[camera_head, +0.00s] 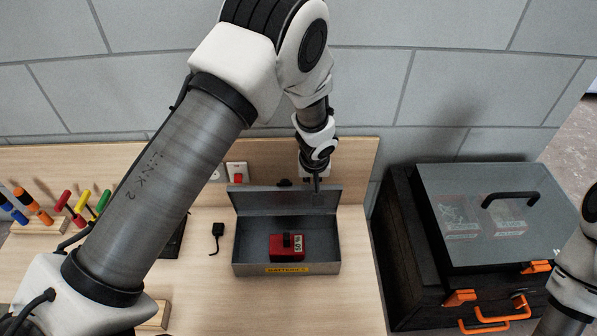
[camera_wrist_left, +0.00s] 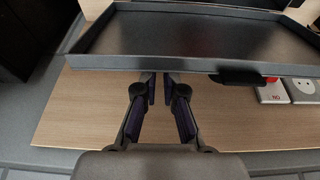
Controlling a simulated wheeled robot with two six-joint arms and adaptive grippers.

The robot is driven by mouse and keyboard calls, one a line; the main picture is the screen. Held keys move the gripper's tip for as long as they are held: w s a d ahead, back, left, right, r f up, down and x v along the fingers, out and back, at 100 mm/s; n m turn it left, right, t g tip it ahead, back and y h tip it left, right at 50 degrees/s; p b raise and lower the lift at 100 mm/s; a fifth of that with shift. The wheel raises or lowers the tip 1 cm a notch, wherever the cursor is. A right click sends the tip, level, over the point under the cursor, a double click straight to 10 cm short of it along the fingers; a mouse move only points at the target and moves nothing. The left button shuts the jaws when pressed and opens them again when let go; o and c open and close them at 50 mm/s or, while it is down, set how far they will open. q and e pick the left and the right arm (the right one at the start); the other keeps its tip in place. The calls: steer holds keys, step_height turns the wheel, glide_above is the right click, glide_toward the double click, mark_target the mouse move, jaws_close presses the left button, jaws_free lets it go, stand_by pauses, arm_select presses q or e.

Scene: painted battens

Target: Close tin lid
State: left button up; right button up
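The grey metal tin (camera_head: 285,268) stands on the wooden table with a yellow label on its front. Its lid (camera_head: 262,201) is open, raised at the back. A red block (camera_head: 288,246) with a black top and white label lies inside. My left gripper (camera_head: 317,188) is at the lid's upper edge, right of its middle. In the left wrist view the lid (camera_wrist_left: 200,38) spans the top, and the left gripper's fingertips (camera_wrist_left: 159,88) are at its edge with a narrow gap between them, nothing held. I cannot tell whether they touch it. My right gripper is out of view.
Coloured-handled tools (camera_head: 62,200) stand far left. A black cabinet (camera_head: 405,245) with a glass-topped case (camera_head: 490,240) stands to the right.

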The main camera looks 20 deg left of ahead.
arm_select(q)
steer(key=shift+s+d+f, duration=0.1)
steer(key=shift+s+d, duration=0.1)
steer(key=shift+s, duration=0.3)
steer(key=s+d+f+b, duration=0.2)
steer(key=s+d+f, duration=0.1)
steer(key=s, duration=0.5)
steer(key=shift+d, duration=0.45)
stand_by(0.3)
steer(key=shift+r, duration=0.15)
stand_by(0.5)
step_height(320, 180, up, 7)
steer(key=p, duration=0.7)
